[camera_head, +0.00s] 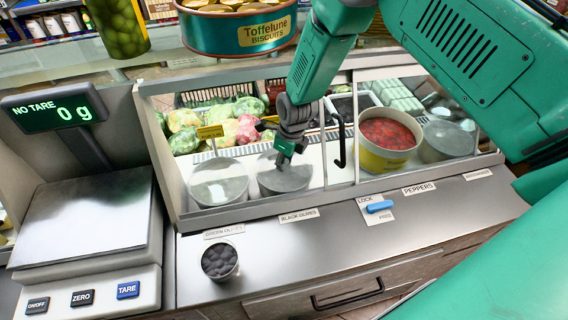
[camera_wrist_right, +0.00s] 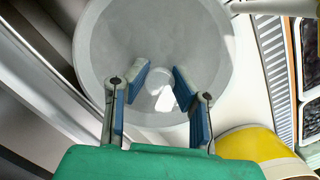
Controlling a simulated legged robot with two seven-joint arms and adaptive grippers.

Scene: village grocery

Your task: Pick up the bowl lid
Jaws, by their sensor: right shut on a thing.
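The bowl lid (camera_head: 287,180) is a round grey lid behind the glass of the display case, above the "BLACK OLIVES" label. It fills the upper middle of the right wrist view (camera_wrist_right: 105,40). My right gripper (camera_head: 286,160) reaches down into the case over the lid's middle. In the right wrist view its blue-padded fingers (camera_wrist_right: 160,75) stand on either side of the lid's centre, shut on the lid. The exact contact is partly hidden by the fingers. I cannot tell whether the lid is raised. My left gripper is not in view.
A similar grey-lidded bowl (camera_head: 217,184) stands left of it. A yellow bowl of red peppers (camera_head: 366,160) and another grey-lidded bowl (camera_head: 445,141) stand right. The glass case's front frame (camera_head: 255,208) is close. A scale (camera_head: 85,220) and a cup of dark olives (camera_head: 219,262) stand outside.

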